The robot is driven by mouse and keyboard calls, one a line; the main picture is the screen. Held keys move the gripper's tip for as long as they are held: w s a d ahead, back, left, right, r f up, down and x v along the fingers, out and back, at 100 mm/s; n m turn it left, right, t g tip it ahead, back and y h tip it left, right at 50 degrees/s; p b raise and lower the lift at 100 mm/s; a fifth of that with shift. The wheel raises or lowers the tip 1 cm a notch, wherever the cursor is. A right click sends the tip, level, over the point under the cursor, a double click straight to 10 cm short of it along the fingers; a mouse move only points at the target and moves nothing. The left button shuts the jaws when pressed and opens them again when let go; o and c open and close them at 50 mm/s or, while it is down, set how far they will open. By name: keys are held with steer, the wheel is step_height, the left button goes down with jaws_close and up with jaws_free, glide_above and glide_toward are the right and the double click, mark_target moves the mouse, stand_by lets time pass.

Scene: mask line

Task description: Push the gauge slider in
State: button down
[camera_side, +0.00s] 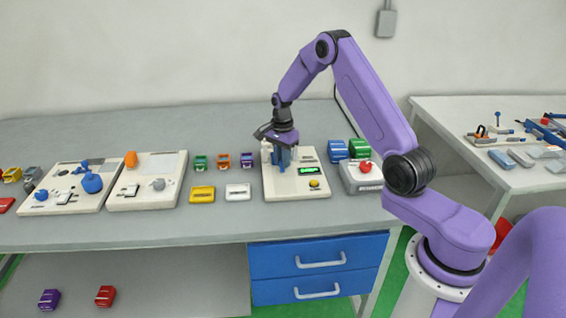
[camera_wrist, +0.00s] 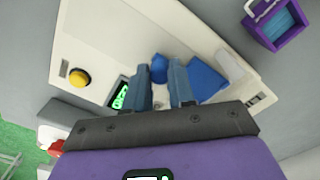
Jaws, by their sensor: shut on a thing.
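The gauge is a cream panel (camera_side: 328,184) on the bench, with a green-lit display (camera_side: 309,170) and a yellow button (camera_side: 314,183). It fills much of the wrist view (camera_wrist: 110,38), where the display (camera_wrist: 119,97) and yellow button (camera_wrist: 79,77) lie left of my gripper. My gripper (camera_side: 284,158) points down over the panel's back left part. In the wrist view, its fingers (camera_wrist: 161,82) are shut on a rounded blue part (camera_wrist: 159,66), apparently the slider. A larger blue piece (camera_wrist: 207,80) sits just right of the fingers. The slider's track is hidden.
Right of the panel stand blue (camera_side: 337,150) and green (camera_side: 359,148) blocks and a grey box with a red button (camera_side: 365,166). To the left are small coloured clips, including a yellow one (camera_side: 202,194), and two more panels (camera_side: 147,180). Bare bench lies in front.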

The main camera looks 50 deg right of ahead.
steer(key=shift+w+d, duration=0.2)
steer(key=shift+d, duration=0.05)
steer(key=c, duration=0.9)
jaws_free()
steer(key=shift+c, duration=0.2)
steer(key=shift+a, duration=0.1)
step_height(320, 180, up, 18)
steer(key=shift+f, duration=0.25)
